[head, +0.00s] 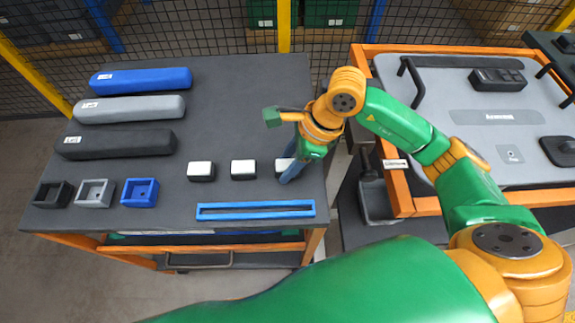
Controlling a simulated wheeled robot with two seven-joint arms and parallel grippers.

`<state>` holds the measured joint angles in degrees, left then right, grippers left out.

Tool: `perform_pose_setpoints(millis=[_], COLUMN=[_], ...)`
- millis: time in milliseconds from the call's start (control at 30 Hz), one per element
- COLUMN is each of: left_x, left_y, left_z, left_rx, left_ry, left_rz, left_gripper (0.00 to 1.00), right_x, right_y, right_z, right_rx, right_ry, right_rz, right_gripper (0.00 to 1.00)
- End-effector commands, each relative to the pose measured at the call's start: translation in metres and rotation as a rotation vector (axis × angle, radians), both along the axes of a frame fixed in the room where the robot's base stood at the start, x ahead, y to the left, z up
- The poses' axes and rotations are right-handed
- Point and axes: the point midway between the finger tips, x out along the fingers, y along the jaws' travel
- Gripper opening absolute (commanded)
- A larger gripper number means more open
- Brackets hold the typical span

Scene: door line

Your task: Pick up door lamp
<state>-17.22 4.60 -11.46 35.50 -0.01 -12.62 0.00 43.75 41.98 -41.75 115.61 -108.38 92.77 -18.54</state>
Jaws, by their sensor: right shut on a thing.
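Three small white-topped blocks with dark bases, which look like the door lamps, stand in a row on the dark table: a left one (201,171), a middle one (243,169) and a right one (281,166). My right gripper (287,175) reaches down at the table's right side, shut on the right lamp. Its blue finger hides much of that lamp. I cannot tell whether the lamp is clear of the table top. My left gripper is not in view.
Blue, grey and black long bars (140,80) lie at the table's back left. Small open boxes (95,193) stand at its front left. A blue slotted strip (255,210) lies in front of the lamps. A grey door panel (510,123) lies on an orange-framed cart at right.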

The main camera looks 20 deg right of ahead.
Motion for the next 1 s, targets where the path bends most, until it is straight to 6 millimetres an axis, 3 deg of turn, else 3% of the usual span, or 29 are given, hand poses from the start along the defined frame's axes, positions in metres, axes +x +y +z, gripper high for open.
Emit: perform_pose_setpoints(millis=[267, 433, 667, 900, 1000], left_x=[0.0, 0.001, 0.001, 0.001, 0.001], left_y=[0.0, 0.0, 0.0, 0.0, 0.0], left_z=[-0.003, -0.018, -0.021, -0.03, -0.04], left_rx=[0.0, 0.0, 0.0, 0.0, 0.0], left_ry=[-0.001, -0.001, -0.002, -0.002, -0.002], left_rz=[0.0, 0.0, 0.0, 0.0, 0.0], left_gripper=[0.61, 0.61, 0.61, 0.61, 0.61], right_x=[0.001, 0.001, -0.049, -0.119, -0.13], right_y=[0.0, 0.0, -0.006, -0.014, -0.014], right_z=[0.004, 0.028, 0.091, 0.121, 0.124], right_rx=[0.001, 0.0, -0.002, -0.004, 0.001], right_ry=[-0.002, -0.01, -0.014, -0.014, -0.008], right_rz=[-0.001, 0.002, 0.004, 0.001, 0.0], right_gripper=[0.0, 0.0, 0.0, 0.0, 0.0])
